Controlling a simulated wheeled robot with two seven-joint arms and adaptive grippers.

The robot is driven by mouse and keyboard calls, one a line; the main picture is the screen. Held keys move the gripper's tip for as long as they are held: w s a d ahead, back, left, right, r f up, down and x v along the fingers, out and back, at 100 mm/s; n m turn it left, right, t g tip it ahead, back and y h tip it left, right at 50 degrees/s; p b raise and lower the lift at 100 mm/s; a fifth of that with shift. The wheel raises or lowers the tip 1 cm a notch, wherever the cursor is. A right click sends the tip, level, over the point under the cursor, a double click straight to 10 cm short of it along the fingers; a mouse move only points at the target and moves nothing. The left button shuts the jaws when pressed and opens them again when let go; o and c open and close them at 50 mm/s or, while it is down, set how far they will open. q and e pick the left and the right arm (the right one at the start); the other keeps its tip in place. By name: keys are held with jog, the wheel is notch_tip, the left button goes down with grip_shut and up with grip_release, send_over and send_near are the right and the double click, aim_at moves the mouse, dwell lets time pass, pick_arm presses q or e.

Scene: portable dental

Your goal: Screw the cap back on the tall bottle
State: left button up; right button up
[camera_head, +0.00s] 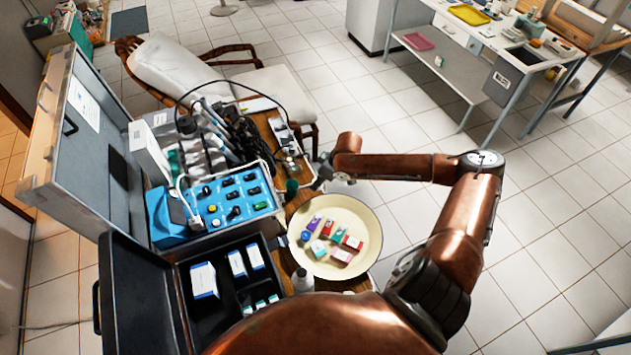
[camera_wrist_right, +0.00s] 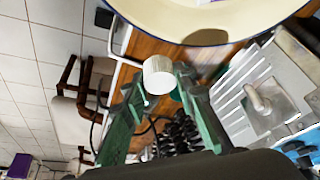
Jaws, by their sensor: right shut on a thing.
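My right gripper (camera_head: 318,180) reaches in from the right, over the table strip just above the cream bowl in the head view. In the right wrist view, my right gripper (camera_wrist_right: 160,88) is shut on a white cylindrical cap (camera_wrist_right: 158,72) between its fingertips. I cannot make out the cap in the head view. A dark green-topped bottle (camera_head: 291,187) stands close left of the gripper. I cannot tell which is the tall bottle. My left gripper is not in view.
The cream bowl (camera_head: 372,222) with several small boxes covers much of the wooden table (camera_head: 291,220). A blue control panel (camera_head: 232,206) and an open black case (camera_head: 180,285) lie left. A dental chair (camera_head: 265,90) stands behind. Tiled floor is open to the right.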

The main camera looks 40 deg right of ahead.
jog(key=s+a+r+p, duration=0.1)
jog(key=s+a+r, duration=0.2)
jog(key=s, duration=0.6)
jog(key=shift+s+r+p, duration=0.15)
jog(key=shift+r+p, duration=0.15)
jog(key=shift+r, duration=0.6)
jog(key=shift+a, duration=0.1)
